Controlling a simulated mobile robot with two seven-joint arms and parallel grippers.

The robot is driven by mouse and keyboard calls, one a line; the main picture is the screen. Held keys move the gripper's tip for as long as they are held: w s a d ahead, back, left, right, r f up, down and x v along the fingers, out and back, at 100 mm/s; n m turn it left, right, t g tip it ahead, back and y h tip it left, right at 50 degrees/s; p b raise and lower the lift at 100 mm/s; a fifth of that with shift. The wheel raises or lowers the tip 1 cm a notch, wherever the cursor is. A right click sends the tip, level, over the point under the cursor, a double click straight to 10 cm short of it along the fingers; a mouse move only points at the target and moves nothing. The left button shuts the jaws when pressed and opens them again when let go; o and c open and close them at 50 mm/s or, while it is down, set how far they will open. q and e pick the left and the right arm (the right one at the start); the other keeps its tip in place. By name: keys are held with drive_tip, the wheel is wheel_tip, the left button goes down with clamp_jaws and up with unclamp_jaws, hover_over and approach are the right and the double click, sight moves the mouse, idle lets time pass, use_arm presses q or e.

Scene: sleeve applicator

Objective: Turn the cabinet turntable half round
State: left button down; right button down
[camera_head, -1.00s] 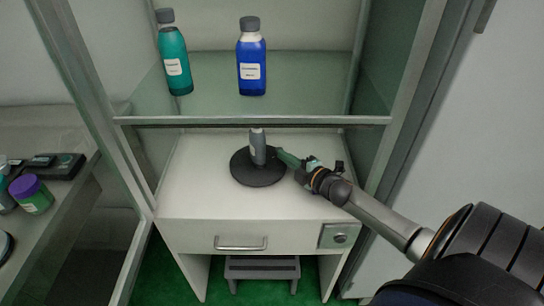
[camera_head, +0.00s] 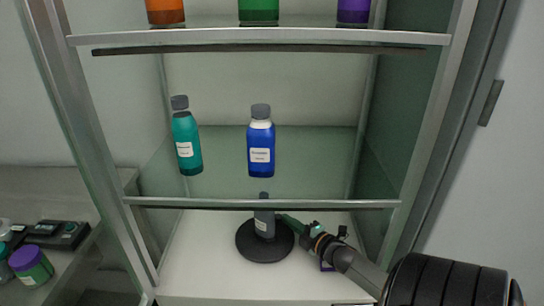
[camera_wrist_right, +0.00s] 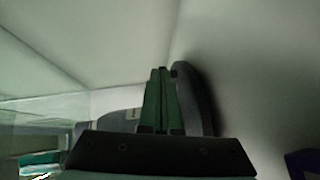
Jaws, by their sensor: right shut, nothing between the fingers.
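The turntable is a round black disc (camera_head: 250,246) on the white cabinet floor. A grey bottle (camera_head: 264,221) with a pale label stands on it, its top partly hidden by the glass shelf's front edge. My right gripper (camera_head: 283,219) comes in from the right, with its green fingertips at the bottle's right side, over the disc. I cannot tell whether they touch it. In the right wrist view its green fingers (camera_wrist_right: 160,92) are shut together and empty, with a dark curved shape behind them. My left gripper is not in view.
A teal bottle (camera_head: 186,140) and a blue bottle (camera_head: 261,145) stand on the glass shelf (camera_head: 320,170) above. The shelf's metal front edge (camera_head: 330,204) passes just over my right gripper. A small purple-edged thing (camera_head: 326,266) shows beside my arm. The cabinet floor left of the disc is clear.

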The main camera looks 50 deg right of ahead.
drive_tip(key=shift+w+d, duration=0.35)
drive_tip(key=shift+w, duration=0.1)
drive_tip(key=shift+x, duration=0.75)
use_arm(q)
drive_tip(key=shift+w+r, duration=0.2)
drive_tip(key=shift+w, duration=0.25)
use_arm(e)
drive_tip(key=shift+w, duration=0.3)
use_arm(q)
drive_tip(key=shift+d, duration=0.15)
use_arm(e)
drive_tip(key=shift+w, duration=0.2)
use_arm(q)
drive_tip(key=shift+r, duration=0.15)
use_arm(e)
drive_tip(key=shift+s+r, duration=0.1)
